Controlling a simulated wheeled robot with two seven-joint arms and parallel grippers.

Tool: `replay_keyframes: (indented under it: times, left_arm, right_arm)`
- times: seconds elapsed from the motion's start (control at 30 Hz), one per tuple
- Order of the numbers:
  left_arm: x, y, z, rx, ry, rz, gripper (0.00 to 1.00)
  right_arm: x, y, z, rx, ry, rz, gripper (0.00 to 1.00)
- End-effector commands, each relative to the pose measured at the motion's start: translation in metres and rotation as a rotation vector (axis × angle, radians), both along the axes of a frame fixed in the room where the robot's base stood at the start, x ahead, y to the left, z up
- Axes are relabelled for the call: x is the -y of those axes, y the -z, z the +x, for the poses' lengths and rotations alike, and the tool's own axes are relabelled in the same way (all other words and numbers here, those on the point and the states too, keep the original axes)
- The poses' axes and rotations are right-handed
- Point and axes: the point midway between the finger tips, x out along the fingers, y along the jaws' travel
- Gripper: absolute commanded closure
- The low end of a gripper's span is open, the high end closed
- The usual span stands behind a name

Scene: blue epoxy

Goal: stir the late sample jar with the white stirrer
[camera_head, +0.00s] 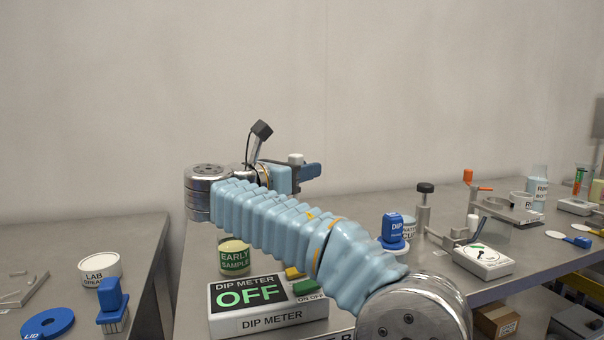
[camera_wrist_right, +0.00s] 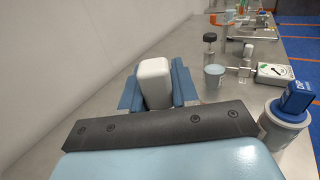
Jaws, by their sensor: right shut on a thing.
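My right gripper (camera_head: 296,172) is shut on the white stirrer (camera_head: 296,158), held above the far part of the bench. The stirrer's white block-shaped top stands between the blue fingers in the right wrist view (camera_wrist_right: 154,82); its lower end is hidden. No label reading late sample shows in either view. A jar labelled EARLY SAMPLE (camera_head: 234,259), with pale yellow-green contents, stands left of my arm. A blue DIP probe (camera_head: 393,229) stands upright in a pale container, also seen in the right wrist view (camera_wrist_right: 285,125). My left gripper is not in view.
The dip meter (camera_head: 265,305), reading OFF, sits in front of the early sample jar. A cup (camera_head: 410,228), a metal stand (camera_head: 424,215) and a white dial device (camera_head: 483,260) are to the right. A lab grease tub (camera_head: 100,270) and blue lid (camera_head: 48,323) are on the left bench.

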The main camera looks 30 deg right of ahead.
Motion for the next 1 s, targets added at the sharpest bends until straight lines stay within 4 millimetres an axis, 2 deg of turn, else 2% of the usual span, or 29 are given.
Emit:
replay_keyframes:
  times: [0.07, 0.7, 1.0]
  left_arm:
    - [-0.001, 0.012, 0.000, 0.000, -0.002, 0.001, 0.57]
    - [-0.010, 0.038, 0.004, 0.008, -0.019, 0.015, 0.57]
    - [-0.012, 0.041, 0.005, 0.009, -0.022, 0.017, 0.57]
  right_arm:
    - [0.000, 0.010, 0.000, 0.002, 0.000, 0.001, 1.00]
    - [0.000, 0.065, 0.000, 0.000, 0.001, 0.000, 1.00]
    - [0.000, 0.074, 0.000, 0.001, 0.000, 0.000, 1.00]
